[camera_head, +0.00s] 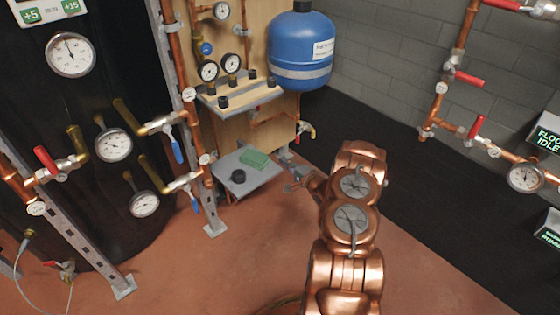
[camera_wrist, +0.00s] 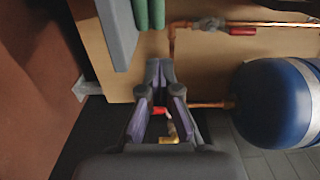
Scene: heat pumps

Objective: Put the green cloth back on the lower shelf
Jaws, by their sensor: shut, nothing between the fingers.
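The green cloth (camera_head: 254,158) lies on the grey lower shelf (camera_head: 262,176), toward its back right, beside a black round knob or cap (camera_head: 238,176). My gripper (camera_head: 288,168) is just right of the shelf, apart from the cloth. In the wrist view my gripper (camera_wrist: 160,64) is shut and its fingertips hold nothing. The edge of the green cloth (camera_wrist: 150,12) shows there at the top, on the grey shelf (camera_wrist: 116,30). The rest of the cloth is cut off in that view.
An upper shelf (camera_head: 240,95) with gauges and black caps is above. A blue tank (camera_head: 300,50) hangs to its right. Copper pipes and a valve (camera_head: 306,130) are close to my gripper. A metal strut (camera_head: 205,150) stands left. Open floor (camera_head: 440,270) lies at right front.

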